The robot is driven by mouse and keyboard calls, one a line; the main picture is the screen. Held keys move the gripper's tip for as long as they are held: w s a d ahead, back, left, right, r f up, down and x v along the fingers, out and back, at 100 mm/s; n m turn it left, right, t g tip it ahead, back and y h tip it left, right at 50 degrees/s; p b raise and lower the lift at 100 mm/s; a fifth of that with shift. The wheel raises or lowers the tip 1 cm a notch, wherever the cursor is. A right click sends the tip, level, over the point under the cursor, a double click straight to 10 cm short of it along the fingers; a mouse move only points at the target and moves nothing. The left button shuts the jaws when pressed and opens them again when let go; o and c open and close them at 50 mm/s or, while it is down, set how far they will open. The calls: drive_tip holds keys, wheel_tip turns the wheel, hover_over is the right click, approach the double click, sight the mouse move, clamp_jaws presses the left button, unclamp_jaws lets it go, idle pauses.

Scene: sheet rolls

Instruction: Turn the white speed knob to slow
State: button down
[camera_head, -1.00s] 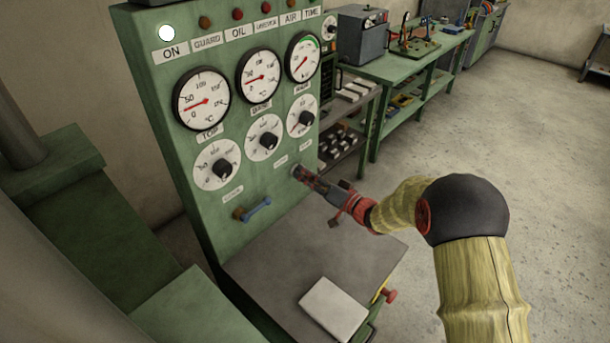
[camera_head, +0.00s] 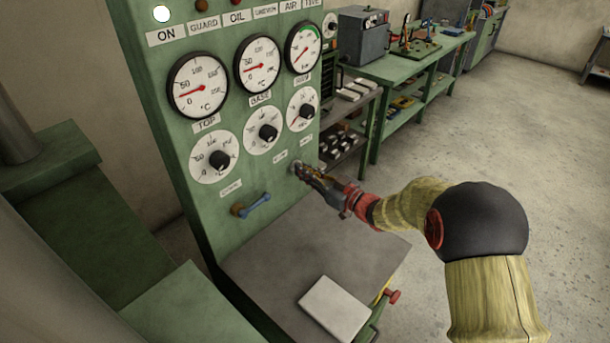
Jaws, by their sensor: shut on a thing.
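The green control panel (camera_head: 225,130) stands at the left, with two small labels below its right-hand dials. These labels are too small to read surely. My gripper (camera_head: 299,169) reaches in from the right and its fingertips are at the panel face, just below these labels. The gripper is shut on a small pale knob (camera_head: 294,167), which I take to be the white speed knob. The fingers hide most of the knob, so its pointer and setting cannot be seen.
Black dial knobs (camera_head: 268,132) sit above and left of my gripper. A blue-handled lever (camera_head: 256,206) sticks out at lower left. A grey table (camera_head: 300,250) below carries a white block (camera_head: 334,308). A green workbench (camera_head: 410,66) stands behind; the floor at right is clear.

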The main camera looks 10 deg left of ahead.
drive_tip(key=shift+s+f+n+b, duration=0.1)
drive_tip(key=shift+f+n+b, duration=0.05)
drive_tip(key=shift+n+b, duration=3.1)
drive_tip(key=shift+n+p, duration=0.5)
drive_tip(key=shift+n, duration=0.15)
drive_tip(key=c, duration=1.9)
unclamp_jaws()
